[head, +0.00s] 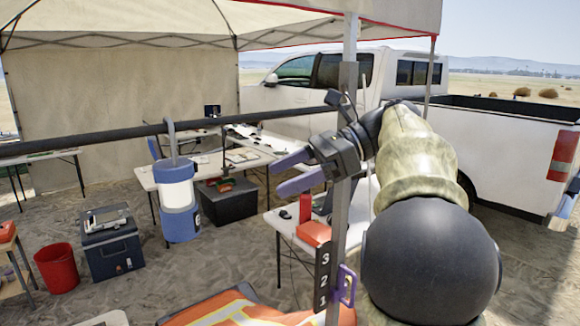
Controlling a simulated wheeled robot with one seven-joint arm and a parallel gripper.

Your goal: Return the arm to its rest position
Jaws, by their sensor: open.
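My gripper (296,172) is in the middle of the head view, at the end of my arm, which comes up from the lower right. Its two purple fingers point left and stand apart, with nothing between them. It appears in front of the white tables, to the right of a hanging blue and white lantern (178,200). A metal tent pole (347,100) stands close to the gripper and wrist. I cannot tell whether they touch.
A dark horizontal bar (90,142) crosses the left side. White tables (150,177) stand under the canopy. A blue cooler (112,250), a red bucket (57,268) and a black crate (228,203) are on the sand. A white pickup (510,143) is parked behind. An orange vest (225,310) lies in front.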

